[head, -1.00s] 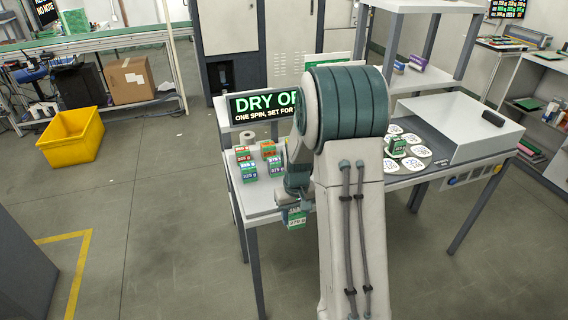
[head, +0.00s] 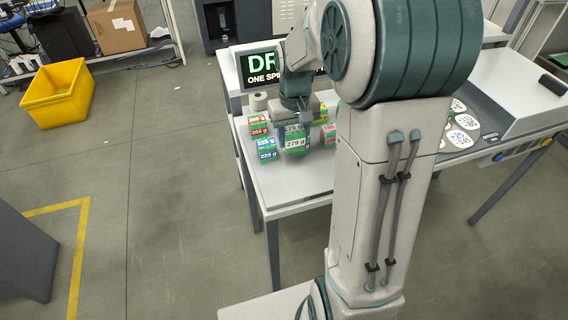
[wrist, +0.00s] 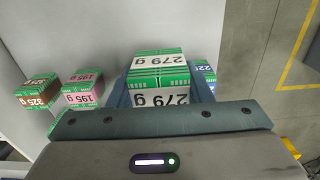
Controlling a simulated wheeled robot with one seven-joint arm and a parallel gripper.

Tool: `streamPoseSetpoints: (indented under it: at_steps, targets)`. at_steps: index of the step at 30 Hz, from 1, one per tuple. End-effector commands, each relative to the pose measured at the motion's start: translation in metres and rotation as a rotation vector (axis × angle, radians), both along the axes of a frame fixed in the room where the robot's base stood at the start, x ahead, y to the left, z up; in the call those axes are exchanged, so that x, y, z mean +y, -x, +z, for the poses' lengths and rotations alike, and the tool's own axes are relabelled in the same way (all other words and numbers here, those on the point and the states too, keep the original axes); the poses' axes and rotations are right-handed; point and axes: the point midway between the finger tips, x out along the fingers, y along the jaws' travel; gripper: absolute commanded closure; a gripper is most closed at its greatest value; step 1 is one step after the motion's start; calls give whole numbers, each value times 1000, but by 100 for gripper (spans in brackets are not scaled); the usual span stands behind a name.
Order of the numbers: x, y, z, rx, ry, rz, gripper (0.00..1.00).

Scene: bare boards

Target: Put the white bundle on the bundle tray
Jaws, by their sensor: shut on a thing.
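The white bundle (head: 296,142), a green-banded block with white labels reading 279 g, is in my gripper (head: 295,135) at the left part of the table. In the wrist view the bundle (wrist: 158,72) sits between the dark fingers, and the jaws are shut on it. It looks upright. Whether its underside touches the tabletop cannot be told. I cannot identify the bundle tray with certainty; part of the table is hidden behind my arm.
A red bundle (head: 258,125) and a blue bundle (head: 266,150) stand just left of my gripper. A pink bundle (head: 328,138) stands to the right; a brown one (wrist: 38,92) shows in the wrist view. A sign (head: 262,68) stands behind.

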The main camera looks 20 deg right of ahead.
Motion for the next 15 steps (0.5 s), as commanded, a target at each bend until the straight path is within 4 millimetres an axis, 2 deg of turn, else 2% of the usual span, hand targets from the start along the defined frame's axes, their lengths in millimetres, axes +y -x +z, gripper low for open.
streamPoseSetpoints:
  at_steps: [1, 6, 10, 15]
  targets:
    - [11, 8, -7, 2, 0, 5, 85]
    - [39, 29, -29, 2, 0, 2, 85]
    - [51, 38, -38, 0, 1, -1, 85]
    - [55, 41, -50, 1, 1, -4, 85]
